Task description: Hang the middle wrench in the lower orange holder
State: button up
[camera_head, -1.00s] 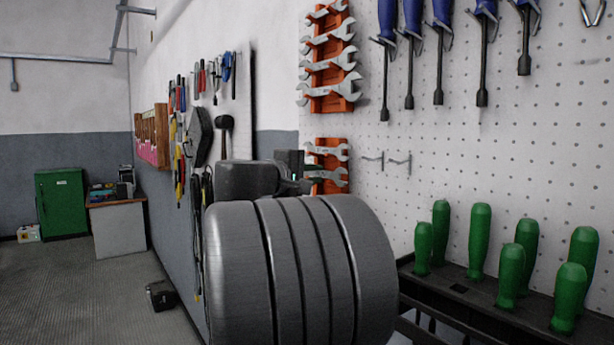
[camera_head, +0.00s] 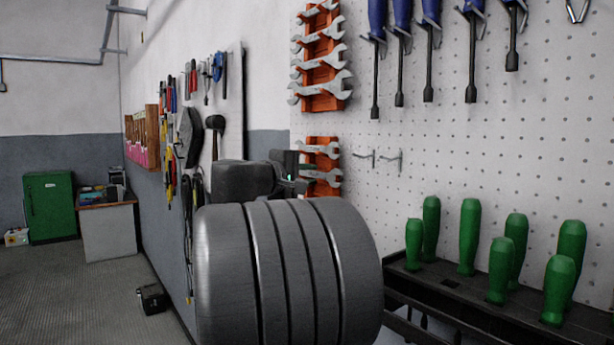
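The lower orange holder (camera_head: 320,161) is on the white pegboard wall, just right of my gripper. Silver wrenches sit at it: an upper wrench (camera_head: 322,149) and a lower wrench (camera_head: 324,174). Their left ends are partly behind my gripper, so I cannot tell whether one is held or which is the middle wrench. My gripper (camera_head: 288,168) shows as a small dark block with a green light, beyond my large grey arm links. Its fingers are not clearly visible. The upper orange holder (camera_head: 322,72) above carries several larger silver wrenches.
Two empty metal hooks (camera_head: 378,160) stick out right of the lower holder. A dark shelf (camera_head: 440,290) with several green-handled tools (camera_head: 469,237) juts out at lower right. Blue-handled drivers (camera_head: 429,50) hang at the top. Open floor (camera_head: 80,285) lies at left.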

jog(key=o, duration=0.3)
jog(key=shift+a, duration=0.1)
jog(key=b+v, duration=0.3)
jog(key=v, duration=1)
jog(key=shift+s+a, duration=0.2)
jog(key=shift+s, duration=0.1)
jog(key=shift+d, duration=0.1)
jog(key=p+x, duration=0.3)
jog(key=x, duration=1)
jog(key=shift+w+d, duration=0.25)
jog(key=shift+w, duration=0.05)
jog(key=shift+s+a+r+p, duration=0.2)
jog(key=shift+s+a+p, duration=0.05)
jog(key=shift+a+p, duration=0.1)
jog(key=shift+w, duration=0.1)
